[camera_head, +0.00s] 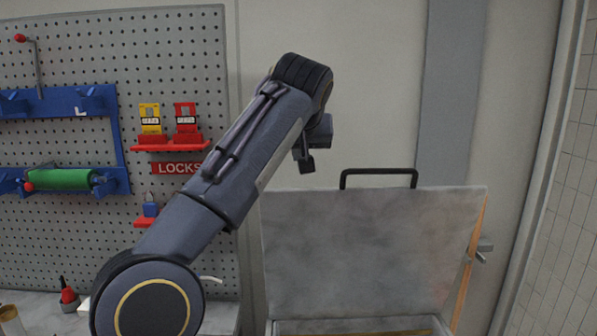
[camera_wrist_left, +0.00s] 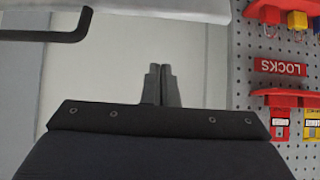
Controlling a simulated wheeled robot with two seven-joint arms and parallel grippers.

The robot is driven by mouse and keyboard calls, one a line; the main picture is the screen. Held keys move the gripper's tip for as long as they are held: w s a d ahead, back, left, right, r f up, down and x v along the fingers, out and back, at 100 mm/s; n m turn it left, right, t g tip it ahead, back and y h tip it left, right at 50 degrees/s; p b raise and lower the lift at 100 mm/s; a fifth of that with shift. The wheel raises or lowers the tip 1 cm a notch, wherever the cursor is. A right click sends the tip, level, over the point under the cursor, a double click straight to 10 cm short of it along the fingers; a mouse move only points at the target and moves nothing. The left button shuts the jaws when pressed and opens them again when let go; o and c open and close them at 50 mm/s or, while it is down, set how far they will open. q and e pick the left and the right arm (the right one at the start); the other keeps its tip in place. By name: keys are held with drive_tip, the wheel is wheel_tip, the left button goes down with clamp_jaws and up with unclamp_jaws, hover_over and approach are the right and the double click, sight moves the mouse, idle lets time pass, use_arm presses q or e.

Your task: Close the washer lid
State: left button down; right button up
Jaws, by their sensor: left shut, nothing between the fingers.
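The washer lid (camera_head: 365,250) is a grey metal panel standing raised, upright or nearly so, at the right of the head view. A black bar handle (camera_head: 378,173) sits on its top edge; the handle also shows at the upper left of the left wrist view (camera_wrist_left: 50,36). The top of the washer body (camera_head: 350,325) shows at the bottom edge. My left gripper (camera_head: 307,168) is above the lid's top left corner, left of the handle and apart from it. Its fingers (camera_wrist_left: 161,72) are shut together and empty. My right gripper is in neither view.
A grey pegboard (camera_head: 190,60) stands at the left with a blue rack (camera_head: 60,105), a green roller (camera_head: 62,179), red lock holders (camera_head: 170,143) and a LOCKS sign (camera_head: 180,168). A wing nut (camera_head: 484,250) sticks out at the lid's right side. Plain wall is behind the lid.

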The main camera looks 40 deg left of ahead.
sight(298, 188)
use_arm(q)
drive_tip(key=w+f, duration=0.1)
drive_tip(key=f, duration=0.1)
drive_tip(key=w+a+f, duration=0.1)
drive_tip(key=f, duration=0.1)
drive_tip(key=a+f+b, duration=0.1)
drive_tip(key=f, duration=0.2)
drive_tip(key=shift+w+a, duration=0.15)
drive_tip(key=shift+w, duration=0.25)
drive_tip(key=shift+f, duration=0.1)
